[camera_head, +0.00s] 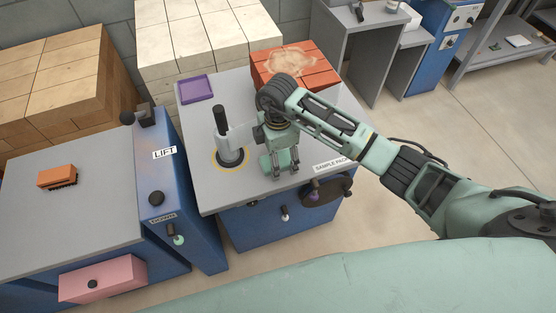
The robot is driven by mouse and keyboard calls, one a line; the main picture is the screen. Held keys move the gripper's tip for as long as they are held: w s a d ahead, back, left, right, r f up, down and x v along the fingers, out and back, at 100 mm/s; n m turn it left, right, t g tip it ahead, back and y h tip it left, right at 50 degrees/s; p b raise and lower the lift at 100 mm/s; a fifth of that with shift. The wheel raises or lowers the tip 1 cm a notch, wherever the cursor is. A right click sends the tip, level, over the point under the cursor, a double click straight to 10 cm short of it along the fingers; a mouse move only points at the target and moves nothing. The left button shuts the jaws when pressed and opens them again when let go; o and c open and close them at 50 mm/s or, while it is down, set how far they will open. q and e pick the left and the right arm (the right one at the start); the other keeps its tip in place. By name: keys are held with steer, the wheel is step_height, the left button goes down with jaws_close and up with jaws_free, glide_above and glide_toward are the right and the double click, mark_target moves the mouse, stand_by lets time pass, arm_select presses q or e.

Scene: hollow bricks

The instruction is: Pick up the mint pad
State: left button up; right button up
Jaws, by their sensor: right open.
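I cannot make out a separate mint pad. My right gripper (280,168), itself mint green, points down over the grey top of the middle blue cabinet (232,187), just behind the "SAMPLE PACK" label (331,164). Its two fingers are apart, and I see nothing clearly held between them. The gripper and arm hide the part of the top beneath and behind them. My left gripper is not in view.
A black-handled upright tool (222,125) stands left of the gripper on a ringed spot. A purple tray (196,89) lies at the back left. Red bricks (302,65) and pale blocks (190,45) are stacked behind. An orange brush (57,177) lies on the left cabinet.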

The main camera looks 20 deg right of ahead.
steer(key=shift+c, duration=0.6)
steer(key=c, duration=0.9)
steer(key=shift+r, duration=0.55)
step_height(320, 180, up, 3)
steer(key=shift+w+f+b, duration=0.1)
steer(key=shift+b, duration=0.45)
steer(key=s+d+r, duration=0.1)
steer(key=s+r, duration=0.1)
steer(key=s, duration=0.1)
steer(key=s+d+r, duration=0.1)
steer(key=s+r, duration=0.1)
steer(key=s, duration=0.2)
steer(key=s+d+r, duration=0.2)
steer(key=s+r, duration=0.1)
steer(key=s, duration=0.1)
steer(key=shift+s+r, duration=0.1)
